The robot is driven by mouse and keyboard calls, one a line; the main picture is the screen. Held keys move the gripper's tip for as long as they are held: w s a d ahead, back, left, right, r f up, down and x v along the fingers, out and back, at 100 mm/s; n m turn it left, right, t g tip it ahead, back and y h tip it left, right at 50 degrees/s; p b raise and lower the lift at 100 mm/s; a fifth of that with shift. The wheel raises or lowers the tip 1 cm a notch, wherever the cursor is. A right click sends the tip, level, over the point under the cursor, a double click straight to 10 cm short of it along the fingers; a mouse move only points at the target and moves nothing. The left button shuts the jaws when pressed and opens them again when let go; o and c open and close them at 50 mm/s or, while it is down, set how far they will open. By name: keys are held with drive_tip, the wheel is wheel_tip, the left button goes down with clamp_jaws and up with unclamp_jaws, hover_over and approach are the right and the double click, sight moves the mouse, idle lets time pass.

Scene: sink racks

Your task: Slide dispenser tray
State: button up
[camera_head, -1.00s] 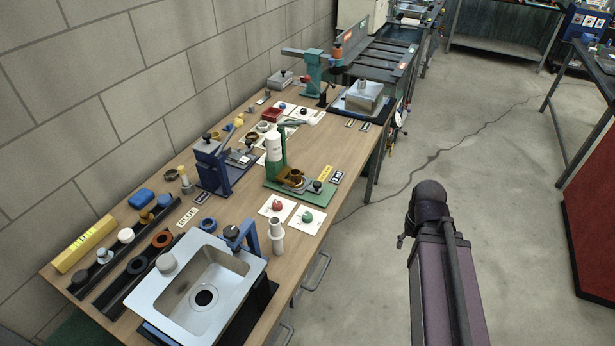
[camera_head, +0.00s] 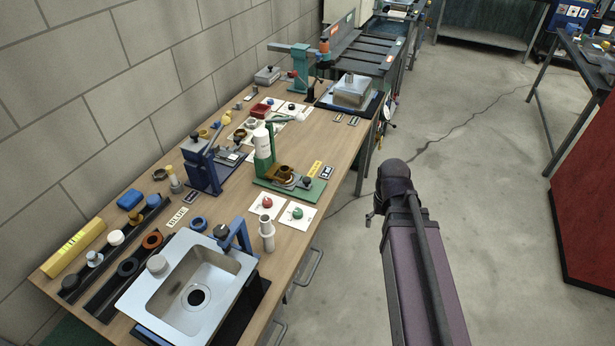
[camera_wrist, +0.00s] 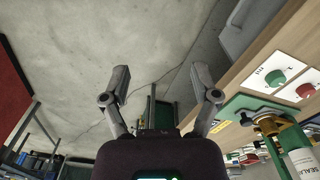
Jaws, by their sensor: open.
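The green dispenser stand (camera_head: 265,150) with its white bottle stands upright near the bench's right edge. Its green base (camera_head: 318,190) carries a tray with a brown-gold cup (camera_head: 285,172) and a dark knob (camera_head: 306,182). In the wrist view the base (camera_wrist: 240,104), the gold part (camera_wrist: 268,124) and the lettered bottle (camera_wrist: 303,163) show at the right, inverted. My gripper (camera_wrist: 160,82) is open and empty over the floor, apart from the dispenser. In the head view my arm stands right of the bench; the fingers cannot be made out.
White cards with a red knob (camera_head: 267,202) and a green knob (camera_head: 297,212) lie before the dispenser. A blue press (camera_head: 203,165) stands left of it, a sink (camera_head: 160,285) nearer. Floor (camera_head: 470,170) right of the bench is open. A red panel (camera_head: 590,200) stands far right.

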drive_tip(key=w+a+r+n+p, duration=0.35)
drive_tip(key=w+a, duration=0.75)
drive_tip(key=w, duration=0.4)
wheel_tip(320, 180, up, 3)
drive_tip(key=n+p, duration=0.1)
drive_tip(key=p, duration=0.2)
hover_over(307, 179)
drive_tip(key=shift+a+r, duration=0.1)
drive_tip(key=shift+r, duration=0.1)
drive_tip(key=shift+f, duration=0.1)
wheel_tip(307, 179, down, 14)
drive_tip(key=b, duration=1.3)
drive_tip(key=shift+r+b, duration=0.2)
drive_tip(key=shift+b, duration=0.2)
